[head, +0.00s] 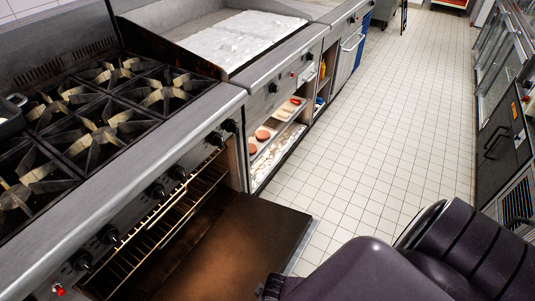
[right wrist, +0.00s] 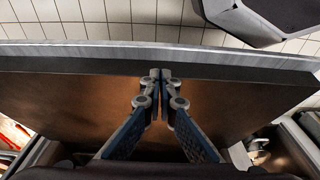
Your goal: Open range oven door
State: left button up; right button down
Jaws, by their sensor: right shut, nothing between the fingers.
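The range oven door (head: 245,225) is folded down, its brown inner face turned up and lying about level in front of the oven opening. In the right wrist view the door (right wrist: 75,105) fills most of the picture, with its metal edge across the top. My right gripper (right wrist: 160,75) is shut and empty, its fingertips over the door's inner face near that edge. I cannot tell whether they touch it. In the head view my dark arm hides the door's near corner, and the right fingers are not clearly visible. My left gripper is not in view.
Wire racks (head: 165,220) show inside the oven, below a row of black knobs (head: 155,190). Burners (head: 105,130) and a griddle (head: 240,40) are on top. Shelves with food (head: 265,140) stand beyond the door. The tiled floor (head: 370,140) is clear between the counters.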

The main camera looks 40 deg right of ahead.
jog(key=s+d+r+p, duration=0.1)
jog(key=s+r+p, duration=0.3)
jog(key=r, duration=0.7)
jog(key=shift+d+r+p, duration=0.2)
jog(key=shift+r+p, duration=0.1)
jog(key=shift+r, duration=0.1)
